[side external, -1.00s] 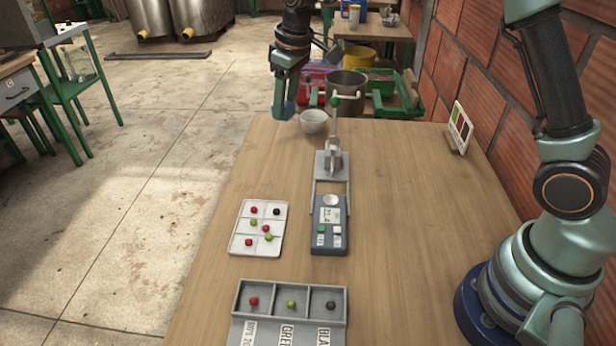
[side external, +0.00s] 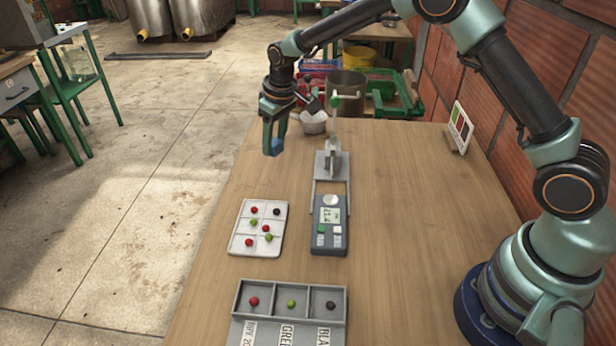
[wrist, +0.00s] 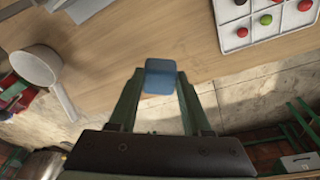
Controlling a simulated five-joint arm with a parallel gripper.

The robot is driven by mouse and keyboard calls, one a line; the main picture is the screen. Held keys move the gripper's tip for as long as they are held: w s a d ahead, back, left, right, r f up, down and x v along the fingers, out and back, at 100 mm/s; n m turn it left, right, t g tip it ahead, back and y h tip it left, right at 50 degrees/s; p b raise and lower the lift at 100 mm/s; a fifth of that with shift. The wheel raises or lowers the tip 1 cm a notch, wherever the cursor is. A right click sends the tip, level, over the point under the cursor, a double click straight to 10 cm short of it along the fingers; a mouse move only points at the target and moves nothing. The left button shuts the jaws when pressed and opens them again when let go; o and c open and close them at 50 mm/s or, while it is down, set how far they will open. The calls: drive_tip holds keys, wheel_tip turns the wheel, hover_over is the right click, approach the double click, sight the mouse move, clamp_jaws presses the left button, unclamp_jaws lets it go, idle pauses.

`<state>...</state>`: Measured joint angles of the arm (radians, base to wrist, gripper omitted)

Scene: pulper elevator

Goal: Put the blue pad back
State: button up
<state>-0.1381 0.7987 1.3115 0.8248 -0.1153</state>
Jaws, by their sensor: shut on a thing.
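My gripper (side external: 273,145) is shut on the blue pad (wrist: 160,76), a small flat piece with rounded corners between the fingertips. In the side external view the blue pad (side external: 274,147) shows low between the fingers, held above the table's left side near the far end. The wrist view shows the gripper (wrist: 160,85) with the pad at the tips, over the table's edge with the floor beneath. Where the pad belongs is not clear from the frames.
A grey meter with a lever (side external: 328,222) stands mid-table. A white tray (side external: 237,246) with several coloured balls and a grey sorting box (side external: 290,283) lie nearer.

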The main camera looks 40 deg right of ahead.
drive_tip(key=shift+s+x, duration=0.25)
drive_tip(key=shift+x, duration=0.9)
drive_tip(key=shift+s+x, duration=0.25)
drive_tip(key=shift+x, duration=0.95)
drive_tip(key=shift+s+x, duration=0.25)
drive_tip(key=shift+x, duration=0.9)
drive_tip(key=shift+d+f, duration=0.1)
drive_tip(key=shift+f, duration=0.2)
drive_tip(key=o, duration=1.2)
drive_tip(key=v, duration=1.3)
drive_tip(key=s+d+r+m+t, duration=0.15)
drive_tip(key=s+d+r, duration=0.25)
drive_tip(key=s+r, duration=0.65)
drive_tip(key=s+d+m+t, duration=0.1)
drive_tip(key=s+d, duration=0.2)
drive_tip(key=s, duration=1)
drive_tip(key=shift+s+r+t, duration=0.25)
drive_tip(key=shift+r+t, duration=0.1)
drive_tip(key=shift+r, duration=0.1)
